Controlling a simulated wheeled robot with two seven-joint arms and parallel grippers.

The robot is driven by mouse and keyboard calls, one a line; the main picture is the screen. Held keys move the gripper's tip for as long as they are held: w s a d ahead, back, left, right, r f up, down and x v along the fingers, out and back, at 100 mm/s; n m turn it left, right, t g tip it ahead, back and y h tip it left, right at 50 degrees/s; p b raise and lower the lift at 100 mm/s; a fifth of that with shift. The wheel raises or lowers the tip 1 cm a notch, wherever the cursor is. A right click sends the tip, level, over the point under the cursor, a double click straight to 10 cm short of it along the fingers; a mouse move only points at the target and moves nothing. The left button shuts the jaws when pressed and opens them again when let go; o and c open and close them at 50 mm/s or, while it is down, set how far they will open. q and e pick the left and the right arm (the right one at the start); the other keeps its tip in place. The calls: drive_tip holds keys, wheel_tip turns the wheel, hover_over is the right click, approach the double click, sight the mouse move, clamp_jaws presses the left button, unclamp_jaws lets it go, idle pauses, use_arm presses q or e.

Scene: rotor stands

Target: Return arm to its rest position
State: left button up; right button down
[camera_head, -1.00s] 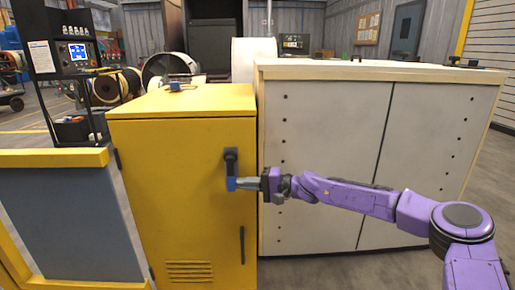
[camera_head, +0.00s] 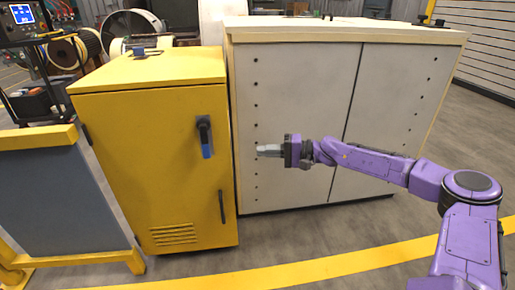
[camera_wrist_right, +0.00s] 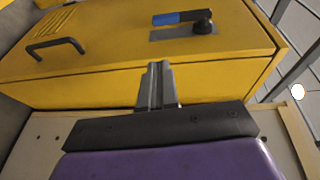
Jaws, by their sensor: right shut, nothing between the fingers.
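My right arm is purple and reaches in from the right in the head view. Its gripper (camera_head: 268,150) is shut and empty, in front of the white cabinet (camera_head: 290,110) and to the right of the yellow cabinet (camera_head: 150,110). The yellow cabinet has a black rotary handle with a blue grip (camera_head: 205,138), which points down. A gap separates the gripper from this handle. In the right wrist view the shut fingers (camera_wrist_right: 157,80) point toward the yellow cabinet, with the blue-gripped handle (camera_wrist_right: 185,18) beyond them. My left gripper is not in view.
A grey panel with a yellow frame (camera_head: 40,138) stands left of the yellow cabinet. A black vertical pull handle (camera_head: 221,206) is on the cabinet door. The floor in front is clear, with a yellow line (camera_head: 330,264) across it.

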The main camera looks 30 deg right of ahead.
idle(0.4)
drive_tip(key=a+f+m+h, duration=0.4)
drive_tip(key=f, duration=0.4)
drive_tip(key=a+f+m+h, duration=0.3)
drive_tip(key=a+f+h, duration=0.1)
drive_tip(key=f, duration=0.5)
drive_tip(key=s+a+f+n+g+h, duration=0.1)
drive_tip(key=s+a+f+g+h, duration=0.15)
drive_tip(key=s+f, duration=0.7)
drive_tip(key=s+a+f+n+g+h, duration=0.1)
drive_tip(key=s+f+g+h, duration=0.2)
drive_tip(key=s+f, duration=0.65)
drive_tip(key=s+d+n+g+h, duration=0.1)
drive_tip(key=s+d+n+h, duration=0.15)
drive_tip(key=s, duration=0.75)
drive_tip(key=s+d+n+g+h, duration=0.1)
drive_tip(key=s+d+n, duration=0.2)
drive_tip(key=s, duration=0.7)
wheel_tip(320, 180, up, 30)
drive_tip(key=p, duration=3)
drive_tip(key=shift+w+r, duration=0.2)
drive_tip(key=shift+w, duration=0.05)
drive_tip(key=shift+d, duration=0.1)
